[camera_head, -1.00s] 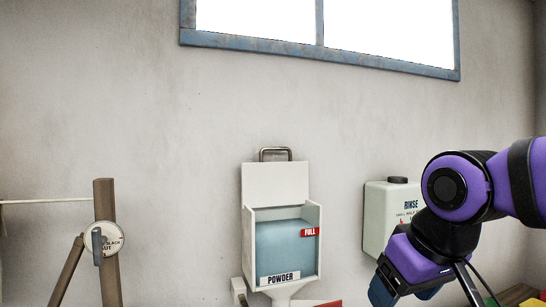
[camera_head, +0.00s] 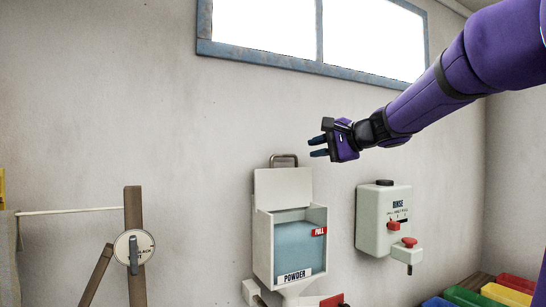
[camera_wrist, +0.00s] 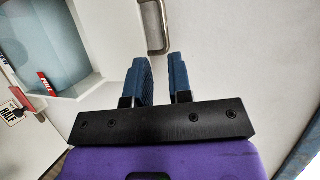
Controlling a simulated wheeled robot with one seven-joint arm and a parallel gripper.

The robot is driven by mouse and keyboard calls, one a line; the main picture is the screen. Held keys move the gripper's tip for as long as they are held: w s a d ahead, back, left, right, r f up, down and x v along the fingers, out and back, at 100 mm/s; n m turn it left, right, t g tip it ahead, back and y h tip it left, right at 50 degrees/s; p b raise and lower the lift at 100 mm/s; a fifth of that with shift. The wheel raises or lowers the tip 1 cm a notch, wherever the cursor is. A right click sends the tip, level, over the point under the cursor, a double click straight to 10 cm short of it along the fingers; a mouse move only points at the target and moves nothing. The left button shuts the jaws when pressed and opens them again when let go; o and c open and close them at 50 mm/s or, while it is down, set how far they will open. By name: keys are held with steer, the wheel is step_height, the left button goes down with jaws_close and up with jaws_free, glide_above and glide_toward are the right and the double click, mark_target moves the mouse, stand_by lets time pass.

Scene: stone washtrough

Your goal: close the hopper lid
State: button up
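The powder hopper (camera_head: 263,250) is fixed to the wall, with blue powder inside up to a red FULL tag. Its white lid (camera_head: 283,188) stands upright and open, with a metal handle (camera_head: 284,160) at its top edge. My gripper (camera_head: 318,146) is above and to the right of the lid, empty. In the wrist view the blue fingers (camera_wrist: 160,75) are apart, with a gap between them. The handle (camera_wrist: 155,25) shows just beyond the fingertips there, and the open hopper (camera_wrist: 75,55) is at upper left.
A rinse dispenser (camera_head: 370,220) with red parts is on the wall to the right. Coloured bins (camera_head: 497,293) stand at lower right. A wooden post with a round dial (camera_head: 134,247) is at left. The wall above the hopper is clear below the window (camera_head: 310,68).

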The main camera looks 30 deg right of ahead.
mark_target(284, 156)
steer(key=x, duration=1.1)
steer(key=shift+w+d+r, duration=0.1)
steer(key=shift+d+r, duration=0.1)
jaws_close()
